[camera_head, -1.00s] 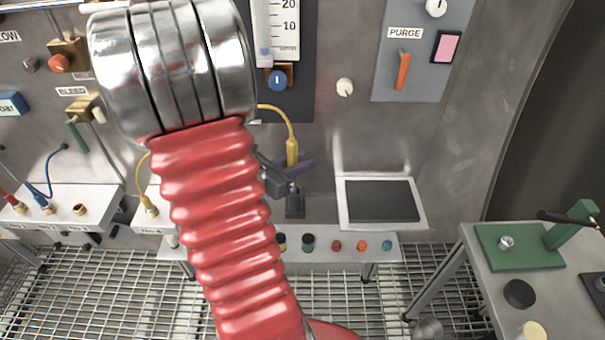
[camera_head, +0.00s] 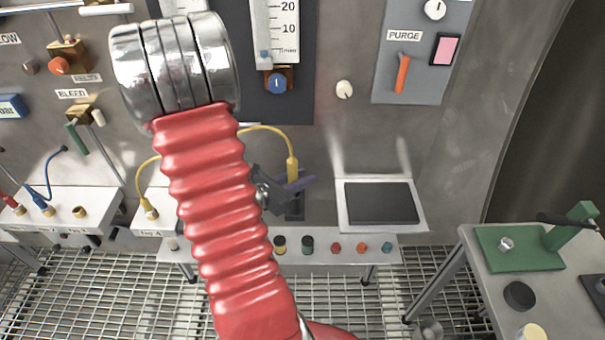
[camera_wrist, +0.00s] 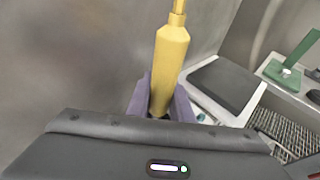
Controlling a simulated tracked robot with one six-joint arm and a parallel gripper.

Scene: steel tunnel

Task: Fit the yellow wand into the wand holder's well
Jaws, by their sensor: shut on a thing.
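The yellow wand (camera_head: 292,169) stands about upright, with its yellow cable leaving the top and looping left. My gripper (camera_head: 299,183) is shut on the wand's lower part. In the wrist view the wand (camera_wrist: 170,60) rises between the purple fingers of my gripper (camera_wrist: 160,103). The wand holder (camera_head: 295,210) is a small dark block on the bench against the steel wall, directly below my gripper in the head view. My fingers cover its top and the wand's lower end, so I cannot tell whether the tip is inside the well.
A dark-topped pad (camera_head: 382,201) lies right of the holder. Several coloured knobs (camera_head: 336,248) line the bench (camera_head: 225,242) front. The yellow cable (camera_head: 268,129) runs behind my arm to a socket (camera_head: 150,210) at left. A side table (camera_head: 480,262) stands at right.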

